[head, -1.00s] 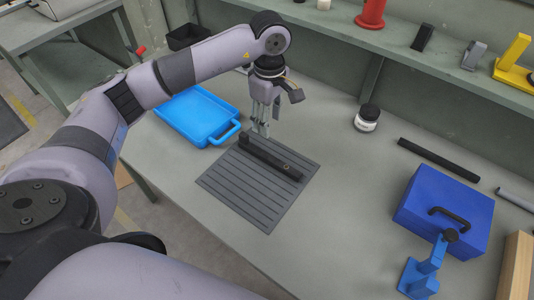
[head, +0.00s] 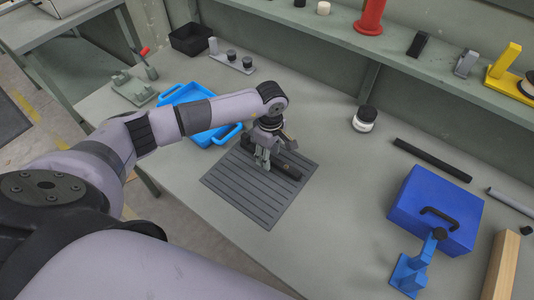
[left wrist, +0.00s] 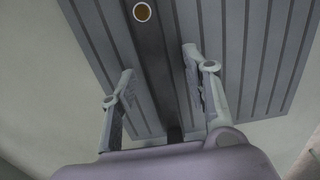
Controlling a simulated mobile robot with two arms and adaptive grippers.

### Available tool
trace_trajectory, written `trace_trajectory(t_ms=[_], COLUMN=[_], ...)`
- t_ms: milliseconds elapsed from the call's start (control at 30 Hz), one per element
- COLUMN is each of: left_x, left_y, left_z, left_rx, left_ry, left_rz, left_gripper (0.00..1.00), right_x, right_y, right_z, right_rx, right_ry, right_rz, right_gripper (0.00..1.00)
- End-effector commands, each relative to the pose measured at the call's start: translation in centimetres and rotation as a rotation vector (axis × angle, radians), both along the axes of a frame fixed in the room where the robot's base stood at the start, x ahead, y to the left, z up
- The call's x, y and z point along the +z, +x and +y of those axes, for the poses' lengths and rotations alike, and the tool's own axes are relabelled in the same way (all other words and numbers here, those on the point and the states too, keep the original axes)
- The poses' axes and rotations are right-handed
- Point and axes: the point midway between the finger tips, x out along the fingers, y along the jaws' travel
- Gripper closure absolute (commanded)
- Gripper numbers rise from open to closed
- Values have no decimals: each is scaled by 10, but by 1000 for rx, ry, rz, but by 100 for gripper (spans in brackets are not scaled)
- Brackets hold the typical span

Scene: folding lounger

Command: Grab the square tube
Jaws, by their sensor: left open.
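A dark square tube (head: 284,166) lies on a grey ribbed mat (head: 246,197) on the bench. My left gripper (head: 263,164) is low over the tube's left part and hides some of it in the head view. In the left wrist view the tube (left wrist: 159,60) runs between the two spread fingers of my left gripper (left wrist: 160,70). The fingers stand on either side of it, with gaps visible. A round brass-coloured spot shows on its top. My right gripper is not in view.
A blue tray (head: 187,94) lies behind my left arm. A black bar (head: 432,160), a blue box (head: 435,212) and a blue stand (head: 415,268) are at the right. The bench right of the mat is clear.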

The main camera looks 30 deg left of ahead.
Motion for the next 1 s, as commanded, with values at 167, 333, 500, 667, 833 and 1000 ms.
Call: trace_trajectory(t_ms=[167, 333, 500, 667, 833, 1000], left_x=[-2, -1, -1, -1, -1, -1], left_y=[0, 0, 0, 0, 0, 0], left_z=[0, 0, 0, 0, 0, 0], left_rx=[-1, 0, 0, 0, 0, 0], left_ry=[0, -1, -1, -1, -1, -1], left_rz=[0, 0, 0, 0, 0, 0], left_gripper=[56, 64, 75, 86, 97, 100], right_x=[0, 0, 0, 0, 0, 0], right_y=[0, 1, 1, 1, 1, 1], right_z=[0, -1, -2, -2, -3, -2], right_rx=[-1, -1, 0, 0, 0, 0], right_ry=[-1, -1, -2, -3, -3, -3], right_rz=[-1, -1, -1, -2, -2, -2], right_gripper=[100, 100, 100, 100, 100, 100])
